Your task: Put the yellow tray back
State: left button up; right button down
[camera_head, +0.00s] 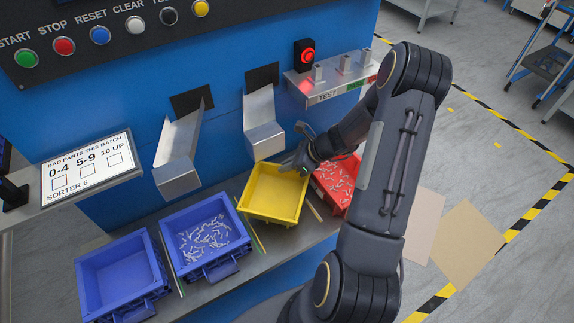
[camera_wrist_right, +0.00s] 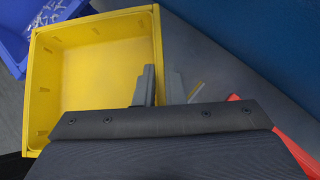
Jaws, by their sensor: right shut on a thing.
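The yellow tray (camera_head: 270,194) is empty and sits at the shelf between a blue tray of parts and the red tray, below the right metal chute. In the right wrist view the yellow tray (camera_wrist_right: 95,75) fills the upper left. My right gripper (camera_head: 300,160) is at the tray's far right corner, shut on its wall; in the wrist view one finger of the right gripper (camera_wrist_right: 160,88) lies inside the wall and the other outside. I cannot tell whether the tray's bottom touches the shelf. My left gripper is not in view.
A blue tray with small parts (camera_head: 212,240) stands left of the yellow tray, and an empty blue tray (camera_head: 120,276) further left. A red tray with parts (camera_head: 338,182) is close on the right, partly behind my arm. Two metal chutes (camera_head: 180,150) hang above the shelf.

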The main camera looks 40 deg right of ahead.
jog(key=shift+f+b, duration=0.6)
jog(key=c, duration=1.5)
grip_release()
jog(key=shift+r, duration=0.15)
jog(key=shift+r+p, duration=0.35)
jog(key=shift+p, duration=0.1)
jog(key=shift+r+p, duration=0.55)
jog(key=shift+r, duration=0.05)
jog(key=v, duration=1.1)
jog(key=shift+s+d, duration=0.25)
jog(key=shift+s, duration=0.05)
